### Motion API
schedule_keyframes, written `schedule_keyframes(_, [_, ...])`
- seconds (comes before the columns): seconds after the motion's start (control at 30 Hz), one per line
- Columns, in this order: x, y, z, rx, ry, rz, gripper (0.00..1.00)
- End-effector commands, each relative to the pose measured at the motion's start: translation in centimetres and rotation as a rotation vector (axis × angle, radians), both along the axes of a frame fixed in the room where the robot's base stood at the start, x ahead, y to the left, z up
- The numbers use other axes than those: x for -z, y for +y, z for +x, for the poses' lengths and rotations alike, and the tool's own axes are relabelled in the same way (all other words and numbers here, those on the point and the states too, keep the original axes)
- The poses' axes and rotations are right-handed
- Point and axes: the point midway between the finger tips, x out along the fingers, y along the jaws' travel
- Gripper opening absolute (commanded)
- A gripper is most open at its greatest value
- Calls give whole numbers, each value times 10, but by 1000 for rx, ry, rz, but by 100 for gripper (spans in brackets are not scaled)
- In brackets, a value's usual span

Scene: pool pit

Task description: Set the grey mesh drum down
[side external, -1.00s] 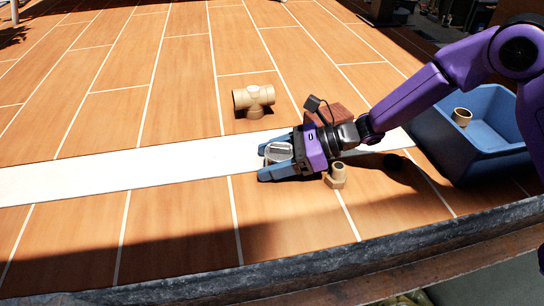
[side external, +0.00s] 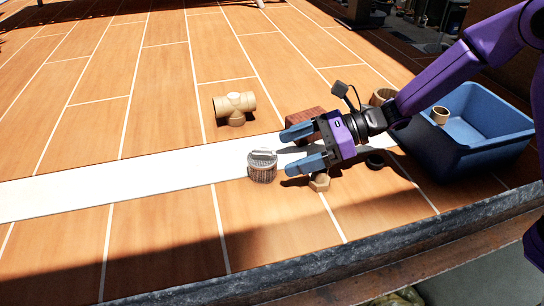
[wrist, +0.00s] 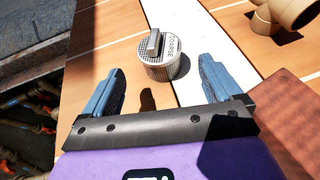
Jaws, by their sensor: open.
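The grey mesh drum (side external: 262,167) stands upright on the floor, at the near edge of the white strip (side external: 120,183). In the wrist view the drum (wrist: 160,58) shows a flat grey handle on its lid and lettering beside it. My gripper (side external: 290,150) is open and empty, to the right of the drum and apart from it. In the wrist view its two blue fingers (wrist: 160,85) are spread wide, with the drum beyond their tips.
A tan pipe tee (side external: 234,107) lies behind the drum. A red-brown brick (side external: 306,117) is behind my gripper, and a tan fitting (side external: 320,182) is below it. A blue bin (side external: 480,130) holding a tan ring (side external: 440,115) stands right. The floor to the left is clear.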

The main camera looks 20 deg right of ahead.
Motion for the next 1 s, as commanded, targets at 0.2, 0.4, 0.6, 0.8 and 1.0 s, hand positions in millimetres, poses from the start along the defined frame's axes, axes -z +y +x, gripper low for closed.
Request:
schedule_keyframes(0.2, [-10,-24,-4,1,0,0,92])
schedule_keyframes(0.4, [-12,-29,-6,0,1,0,92])
schedule_keyframes(0.6, [-13,-29,-8,-10,-4,-3,92])
schedule_keyframes(0.8, [-18,-29,-46,-197,-99,-59,92])
schedule_keyframes(1.0, [-23,-50,-124,-587,-317,-167,92])
